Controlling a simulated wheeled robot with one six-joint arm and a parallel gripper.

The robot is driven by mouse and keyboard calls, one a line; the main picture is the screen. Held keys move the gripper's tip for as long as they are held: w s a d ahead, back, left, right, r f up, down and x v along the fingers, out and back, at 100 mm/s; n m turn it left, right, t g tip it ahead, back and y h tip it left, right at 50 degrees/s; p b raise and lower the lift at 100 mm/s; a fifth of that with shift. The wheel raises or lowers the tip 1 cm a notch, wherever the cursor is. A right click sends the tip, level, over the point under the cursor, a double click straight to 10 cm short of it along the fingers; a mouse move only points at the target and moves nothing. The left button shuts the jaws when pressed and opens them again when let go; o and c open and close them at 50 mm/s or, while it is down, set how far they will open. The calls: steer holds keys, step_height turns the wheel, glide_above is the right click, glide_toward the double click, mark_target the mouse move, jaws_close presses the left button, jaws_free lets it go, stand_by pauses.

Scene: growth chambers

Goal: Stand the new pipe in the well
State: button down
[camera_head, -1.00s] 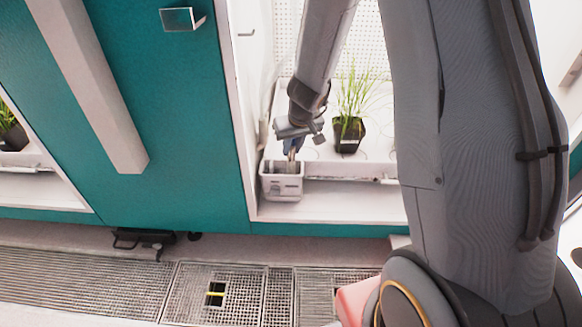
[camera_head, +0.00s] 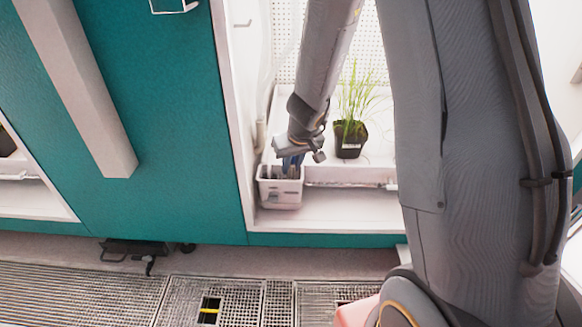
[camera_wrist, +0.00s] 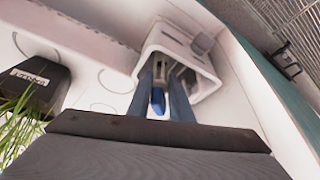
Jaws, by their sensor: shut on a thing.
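The well, a small white box (camera_head: 281,198), stands at the left front corner of the open chamber. It also shows in the wrist view (camera_wrist: 203,85), with its open mouth facing my gripper. My gripper (camera_head: 290,168) points down with its fingertips at the mouth of the box. In the wrist view, its two blue-grey fingers (camera_wrist: 163,82) reach into the opening. A small blue piece (camera_wrist: 157,101), seemingly part of the pipe, shows between the fingers. Most of the pipe is hidden by the fingers and the box, so I cannot tell whether its lower end touches the bottom.
A black pot with grass (camera_head: 350,140) stands on the white shelf, right of my gripper. It also shows in the wrist view (camera_wrist: 35,85). A pale rail (camera_head: 350,185) runs right of the box. The teal door (camera_head: 180,130) is on the left, and floor grating (camera_head: 80,290) lies below.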

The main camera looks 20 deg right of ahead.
steer(key=shift+f, duration=0.1)
steer(key=c, duration=1.9)
jaws_free()
steer(key=shift+o, duration=0.2)
steer(key=p+v, duration=0.9)
steer(key=v, duration=0.3)
steer(key=s+a+r+n+g+y, duration=0.15)
steer(key=s+a+r, duration=0.35)
steer(key=s+a, duration=0.55)
steer(key=s+a+r+n+g+y, duration=0.1)
steer(key=s+a+r+n+g, duration=0.3)
steer(key=s+a, duration=0.6)
steer(key=s+r+h, duration=0.1)
steer(key=s+r, duration=0.2)
steer(key=s, duration=0.7)
steer(key=shift+a+r+t+h, duration=0.2)
steer(key=shift+a+t+h, duration=0.15)
steer(key=shift+a+t, duration=0.1)
